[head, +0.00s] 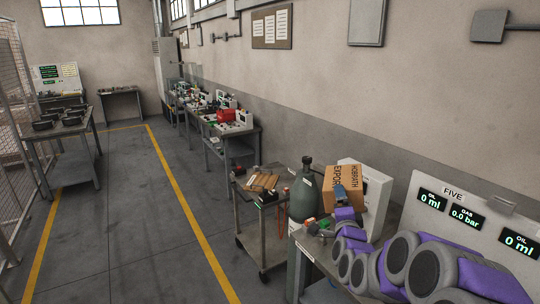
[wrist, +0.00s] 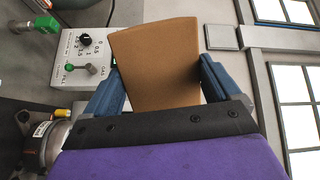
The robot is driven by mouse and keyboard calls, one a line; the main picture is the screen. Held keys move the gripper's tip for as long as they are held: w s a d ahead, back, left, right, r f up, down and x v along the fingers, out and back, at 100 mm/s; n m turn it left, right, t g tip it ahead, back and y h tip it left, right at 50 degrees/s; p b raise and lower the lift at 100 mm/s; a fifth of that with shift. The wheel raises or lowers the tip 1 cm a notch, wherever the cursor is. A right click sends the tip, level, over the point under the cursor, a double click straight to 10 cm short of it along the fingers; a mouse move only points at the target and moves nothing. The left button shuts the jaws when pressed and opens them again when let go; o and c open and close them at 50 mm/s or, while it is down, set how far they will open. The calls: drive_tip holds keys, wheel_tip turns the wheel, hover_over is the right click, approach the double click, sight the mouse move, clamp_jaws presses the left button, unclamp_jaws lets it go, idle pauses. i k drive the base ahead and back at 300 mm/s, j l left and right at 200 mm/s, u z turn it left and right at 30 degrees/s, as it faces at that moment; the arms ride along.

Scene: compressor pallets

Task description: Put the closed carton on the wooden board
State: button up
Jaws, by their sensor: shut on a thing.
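The closed brown carton (head: 345,178), with dark printing on it, is up in the air above the near bench at right. My gripper (head: 340,193) is on its near side. In the wrist view the carton (wrist: 158,62) sits tilted between the two blue fingers of my gripper (wrist: 160,85), which is shut on it. The wooden board (head: 263,181) lies on top of a grey cart, left of the carton and apart from it. My purple and grey arm hides part of the near bench.
A dark green gas cylinder (head: 303,196) stands between the cart (head: 262,222) and the carton. A white panel box (head: 375,197) is right behind the carton. The display panel (head: 480,222) marked FIVE stands at right. Open floor lies left of the cart.

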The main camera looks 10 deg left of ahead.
sight(259, 181)
drive_tip(key=i+j+u, duration=0.25)
drive_tip(key=i+u, duration=0.6)
drive_tip(key=i, duration=0.2)
drive_tip(key=i+z, duration=0.15)
drive_tip(key=i, duration=0.3)
drive_tip(key=i+j+z, duration=0.1)
drive_tip(key=i, duration=0.35)
drive_tip(key=i+j+z, duration=0.15)
drive_tip(key=i, duration=0.25)
drive_tip(key=i+j+z, duration=0.3)
drive_tip(key=i+z, duration=0.2)
drive_tip(key=i+j+z, duration=0.45)
